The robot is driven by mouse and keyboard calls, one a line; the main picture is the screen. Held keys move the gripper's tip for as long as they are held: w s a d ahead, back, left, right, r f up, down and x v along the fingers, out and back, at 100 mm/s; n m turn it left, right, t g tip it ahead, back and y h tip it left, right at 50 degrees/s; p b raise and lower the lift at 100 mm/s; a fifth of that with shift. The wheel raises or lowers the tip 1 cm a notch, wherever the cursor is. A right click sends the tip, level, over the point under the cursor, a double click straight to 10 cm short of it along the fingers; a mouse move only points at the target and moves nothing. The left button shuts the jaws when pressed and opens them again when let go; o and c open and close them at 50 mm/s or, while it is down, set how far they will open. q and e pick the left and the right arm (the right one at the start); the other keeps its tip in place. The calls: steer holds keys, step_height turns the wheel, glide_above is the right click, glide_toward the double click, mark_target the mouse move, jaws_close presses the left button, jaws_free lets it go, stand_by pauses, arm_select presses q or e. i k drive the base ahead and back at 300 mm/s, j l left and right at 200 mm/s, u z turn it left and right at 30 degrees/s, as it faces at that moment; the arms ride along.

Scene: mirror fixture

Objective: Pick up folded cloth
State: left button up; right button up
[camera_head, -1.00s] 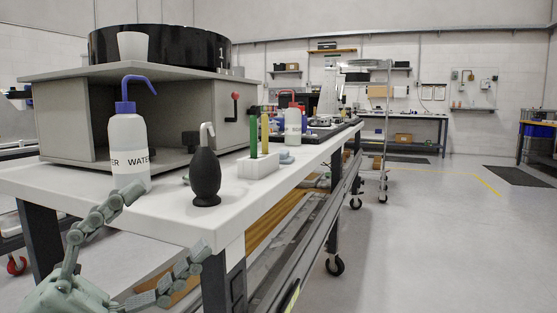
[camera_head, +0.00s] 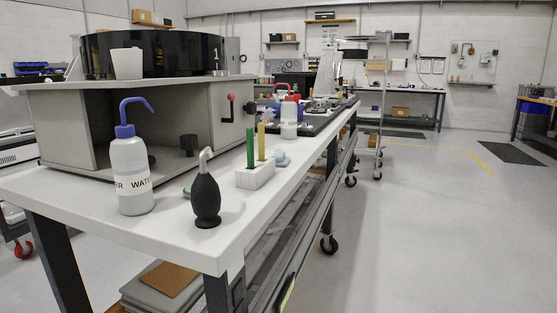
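A small pale blue item (camera_head: 281,159) lies on the white bench top (camera_head: 120,228), just behind the white pen holder. It may be the folded cloth, but it is too small to tell. A bit of something green (camera_head: 187,190) shows beside the black rubber bulb and is mostly hidden by it. No other cloth can be made out. Neither of my grippers is in view.
A water bottle (camera_head: 131,175) with a blue spout, the black bulb blower (camera_head: 206,198) and the white holder (camera_head: 255,177) with green and yellow sticks stand on the bench. A grey cabinet (camera_head: 190,108) stands behind them. The floor (camera_head: 430,230) at right is clear.

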mark_target(281, 160)
steer(key=l+u, duration=0.15)
steer(key=u, duration=0.3)
steer(key=i+l+u, duration=0.1)
steer(key=u, duration=0.3)
steer(key=l+u, duration=0.3)
steer(key=l, duration=0.3)
steer(key=l+u, duration=0.3)
steer(key=l, duration=0.7)
steer(key=k+l+u, duration=0.15)
steer(key=l, duration=0.75)
steer(key=k+l+u, duration=0.1)
steer(key=l, duration=0.35)
steer(key=k+l+u, duration=0.1)
steer(key=l, duration=0.35)
